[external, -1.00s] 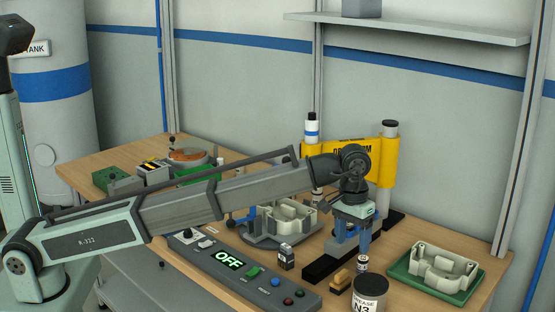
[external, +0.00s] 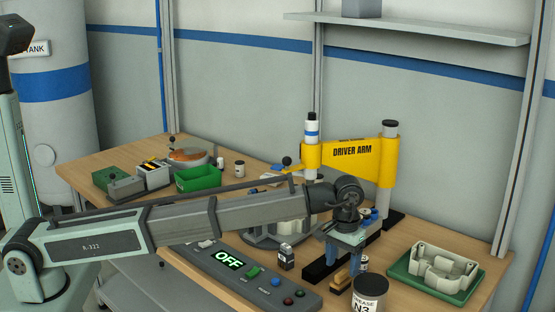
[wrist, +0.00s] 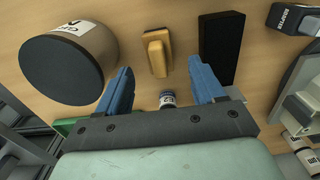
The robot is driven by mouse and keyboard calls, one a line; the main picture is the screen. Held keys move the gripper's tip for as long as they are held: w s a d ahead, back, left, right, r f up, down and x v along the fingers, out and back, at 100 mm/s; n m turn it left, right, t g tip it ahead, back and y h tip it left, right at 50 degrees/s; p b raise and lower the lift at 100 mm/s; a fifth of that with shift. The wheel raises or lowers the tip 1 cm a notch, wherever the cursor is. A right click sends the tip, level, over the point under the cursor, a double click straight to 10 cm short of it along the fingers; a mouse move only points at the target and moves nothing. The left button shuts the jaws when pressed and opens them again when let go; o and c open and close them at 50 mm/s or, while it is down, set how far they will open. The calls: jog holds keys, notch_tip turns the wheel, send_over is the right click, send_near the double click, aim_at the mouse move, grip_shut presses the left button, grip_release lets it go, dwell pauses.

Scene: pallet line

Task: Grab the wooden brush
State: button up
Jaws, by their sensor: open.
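The wooden brush (external: 340,284) lies on the bench near its front edge, partly hidden by a finger in the external view. In the wrist view the brush (wrist: 157,52) shows whole, a tan block with a raised bar, just beyond the fingertips and between their lines. My gripper (external: 346,268) points down above the bench beside the brush. Its blue fingers are open in the wrist view (wrist: 160,74), with nothing held between them.
A grease can (external: 369,296) stands close to the brush, and a black block (wrist: 221,50) lies on its other side. A small labelled jar (wrist: 167,99) shows between the fingers. The control panel (external: 240,270) is left; a green tray (external: 405,268) holds a pale casting at right.

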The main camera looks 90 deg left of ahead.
aim_at(342, 272)
jog(key=shift+d+f, duration=0.1)
jog(key=shift+f, duration=2.3)
jog(key=c, duration=1.2)
jog(key=shift+o, duration=0.2)
